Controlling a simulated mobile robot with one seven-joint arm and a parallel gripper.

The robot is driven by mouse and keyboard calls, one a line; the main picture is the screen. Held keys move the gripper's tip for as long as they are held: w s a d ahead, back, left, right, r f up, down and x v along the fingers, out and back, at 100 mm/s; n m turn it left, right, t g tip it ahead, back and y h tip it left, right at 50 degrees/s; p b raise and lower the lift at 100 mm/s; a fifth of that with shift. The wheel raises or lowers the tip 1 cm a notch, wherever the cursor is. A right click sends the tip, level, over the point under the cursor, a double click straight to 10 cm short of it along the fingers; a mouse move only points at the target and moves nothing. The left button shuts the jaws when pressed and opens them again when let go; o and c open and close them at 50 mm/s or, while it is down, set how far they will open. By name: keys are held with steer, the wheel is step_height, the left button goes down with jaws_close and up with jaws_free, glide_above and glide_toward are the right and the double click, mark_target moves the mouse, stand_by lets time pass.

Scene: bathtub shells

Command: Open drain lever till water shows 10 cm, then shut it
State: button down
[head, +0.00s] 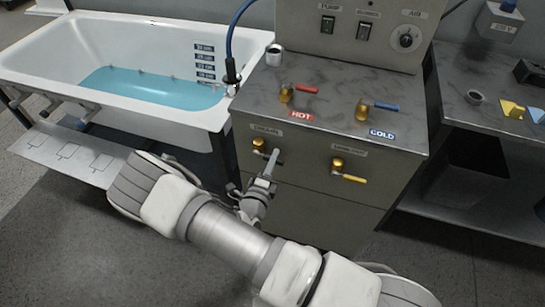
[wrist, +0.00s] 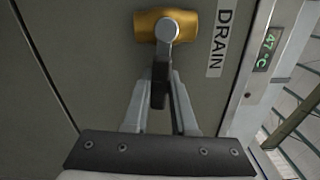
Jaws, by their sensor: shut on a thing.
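The drain lever (wrist: 158,85) has a dark handle on a brass valve (wrist: 165,25) beside the DRAIN label (wrist: 219,43) in the wrist view. Its handle runs down the picture from the valve. My gripper (wrist: 158,105) is shut on this handle, one finger on each side. In the head view the drain valve (head: 259,143) is at the upper left of the cabinet front, with my gripper (head: 268,174) at its handle. The bathtub (head: 40,62) holds blue water (head: 150,88). The water's edge lies near the lower labels of the depth scale (head: 204,62); the exact reading is too small to tell.
On the cabinet top are a red HOT lever (head: 303,89) and a blue COLD lever (head: 386,106). A second yellow lever (head: 354,178) is right of the drain lever. A blue hose (head: 230,40) rises by the tub. A display (wrist: 264,50) reads 47 °C.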

steer(key=shift+d+r+n+p, duration=0.1)
steer(key=shift+r+n+p, duration=0.25)
steer(key=shift+n, duration=0.25)
steer(key=c, duration=0.7)
jaws_free()
steer(key=shift+s, duration=0.1)
steer(key=v, duration=1.7)
steer(key=shift+s+r, duration=0.1)
